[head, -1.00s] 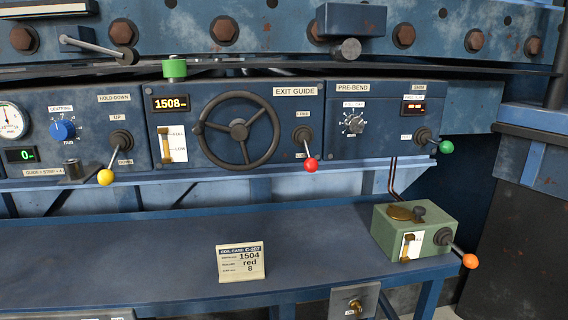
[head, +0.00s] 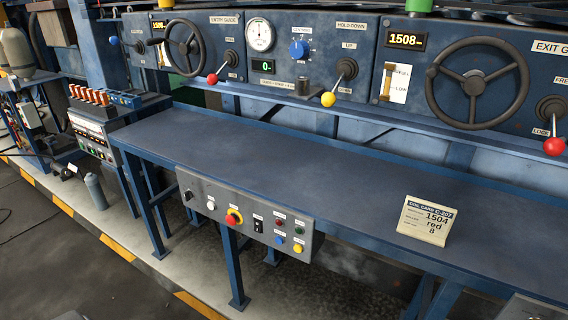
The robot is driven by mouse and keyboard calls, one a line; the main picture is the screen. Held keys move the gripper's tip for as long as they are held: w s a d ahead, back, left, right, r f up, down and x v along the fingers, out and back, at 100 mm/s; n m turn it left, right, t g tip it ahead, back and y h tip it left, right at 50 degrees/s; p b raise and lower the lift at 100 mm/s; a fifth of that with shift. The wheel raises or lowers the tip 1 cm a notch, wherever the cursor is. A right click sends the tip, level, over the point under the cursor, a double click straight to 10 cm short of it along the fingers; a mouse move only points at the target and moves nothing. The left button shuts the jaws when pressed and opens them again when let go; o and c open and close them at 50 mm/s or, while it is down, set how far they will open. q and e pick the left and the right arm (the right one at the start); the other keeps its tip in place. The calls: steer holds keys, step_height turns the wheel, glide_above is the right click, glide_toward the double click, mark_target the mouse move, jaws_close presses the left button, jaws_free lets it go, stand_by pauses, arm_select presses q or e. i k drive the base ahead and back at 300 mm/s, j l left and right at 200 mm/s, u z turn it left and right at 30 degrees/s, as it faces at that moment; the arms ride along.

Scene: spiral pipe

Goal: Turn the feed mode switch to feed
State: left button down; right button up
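A grey control box (head: 225,205) is fixed to the front edge of the blue bench at lower centre. Neither of my grippers is in view.
The blue bench top (head: 270,160) is mostly clear, with a coil card (head: 425,221) at its right. Behind it, a panel carries handwheels, a red-knobbed lever (head: 212,79) and a yellow-knobbed lever (head: 328,99). Another console (head: 92,135) stands at left. The floor at lower left is open.

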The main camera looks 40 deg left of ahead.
mark_target(188, 194)
steer(key=u, duration=1.35)
